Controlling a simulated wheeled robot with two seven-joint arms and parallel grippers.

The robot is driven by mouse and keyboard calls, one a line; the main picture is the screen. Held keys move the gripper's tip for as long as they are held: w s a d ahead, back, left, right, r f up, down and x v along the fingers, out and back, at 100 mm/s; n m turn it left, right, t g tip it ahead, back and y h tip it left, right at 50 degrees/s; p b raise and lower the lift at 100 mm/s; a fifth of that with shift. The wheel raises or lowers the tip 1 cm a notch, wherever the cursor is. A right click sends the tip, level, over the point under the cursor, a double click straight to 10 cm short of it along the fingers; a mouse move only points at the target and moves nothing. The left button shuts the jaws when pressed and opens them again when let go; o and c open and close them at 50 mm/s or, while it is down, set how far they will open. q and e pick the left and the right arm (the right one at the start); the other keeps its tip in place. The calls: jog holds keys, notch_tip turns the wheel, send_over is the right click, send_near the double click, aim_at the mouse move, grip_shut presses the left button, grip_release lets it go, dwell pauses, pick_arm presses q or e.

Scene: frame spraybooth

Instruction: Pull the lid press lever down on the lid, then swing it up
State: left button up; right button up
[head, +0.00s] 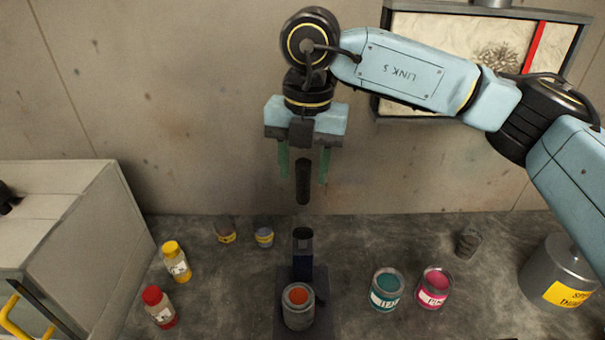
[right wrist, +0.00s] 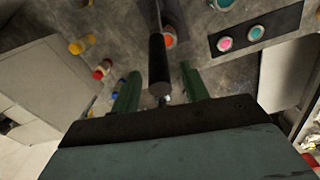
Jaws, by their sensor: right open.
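The press lever (head: 303,182) is a dark cylindrical bar standing up above the press post (head: 302,262). It also shows in the right wrist view (right wrist: 159,65), where its end lies between the two green fingers. The tin (head: 298,308) with an orange centre stands at the foot of the post; I cannot tell whether a lid sits on it. My right gripper (head: 304,170) points down with its fingers apart, one on each side of the lever's upper end. Gaps show on both sides, so it does not grip the lever. My left gripper is out of view.
A teal tin (head: 386,290) and a pink tin (head: 434,288) stand right of the press. A grey cabinet (head: 75,230) is far left; a large metal drum (head: 557,275) is far right.

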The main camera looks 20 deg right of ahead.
aim_at(302, 194)
notch_tip(302, 194, down, 2)
jog(key=shift+f, duration=0.35)
jog(key=shift+a+f, duration=0.1)
jog(key=shift+f, duration=0.05)
jog(key=shift+c, duration=0.2)
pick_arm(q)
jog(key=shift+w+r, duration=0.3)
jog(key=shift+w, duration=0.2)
pick_arm(e)
grip_shut()
